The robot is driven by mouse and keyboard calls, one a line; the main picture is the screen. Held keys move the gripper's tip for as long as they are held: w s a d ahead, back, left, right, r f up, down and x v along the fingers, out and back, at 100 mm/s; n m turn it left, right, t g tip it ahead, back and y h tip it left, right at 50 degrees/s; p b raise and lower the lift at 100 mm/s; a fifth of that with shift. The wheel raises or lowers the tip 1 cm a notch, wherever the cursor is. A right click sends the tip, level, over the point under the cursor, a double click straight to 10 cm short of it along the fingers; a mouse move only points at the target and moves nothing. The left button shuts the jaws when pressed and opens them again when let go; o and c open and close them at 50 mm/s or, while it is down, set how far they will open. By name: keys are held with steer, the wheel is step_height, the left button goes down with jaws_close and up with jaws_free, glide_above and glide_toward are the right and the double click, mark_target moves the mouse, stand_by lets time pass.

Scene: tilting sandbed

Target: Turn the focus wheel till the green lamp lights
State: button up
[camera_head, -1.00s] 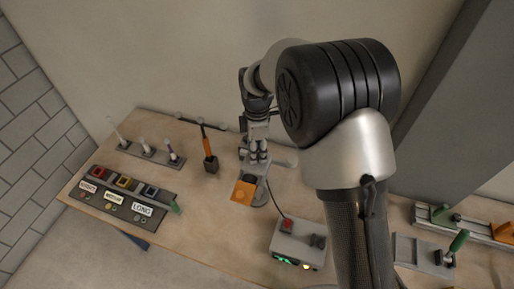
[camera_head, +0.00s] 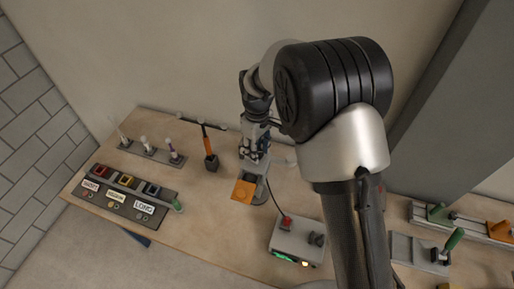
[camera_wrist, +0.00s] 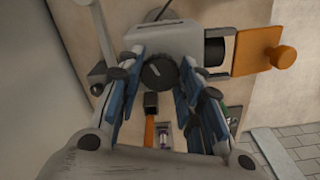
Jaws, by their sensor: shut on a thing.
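The focus wheel (camera_wrist: 159,74) is a dark round knob on the side of a pale grey instrument (camera_wrist: 170,40). In the wrist view it sits between the blue-padded fingertips of my gripper (camera_wrist: 160,80), which is shut on it. In the head view my gripper (camera_head: 256,142) is at the instrument above an orange plate (camera_head: 243,189), and the wheel is hidden. A grey box (camera_head: 297,237) joined by a cable has a green glowing strip (camera_head: 283,256) and a small amber-orange light (camera_head: 305,264) on its front edge. I cannot make out a separate lit green lamp.
An orange-handled tool (camera_head: 207,140) stands in a dark holder left of the instrument. A labelled tray (camera_head: 118,201) and a small rack (camera_head: 150,153) lie further left. Fixtures with green and orange handles (camera_head: 455,239) are at right.

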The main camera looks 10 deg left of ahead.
steer(key=shift+m, duration=0.4)
steer(key=o, duration=1.1)
steer(key=shift+c, duration=0.2)
step_height(320, 180, up, 12)
stand_by(0.4)
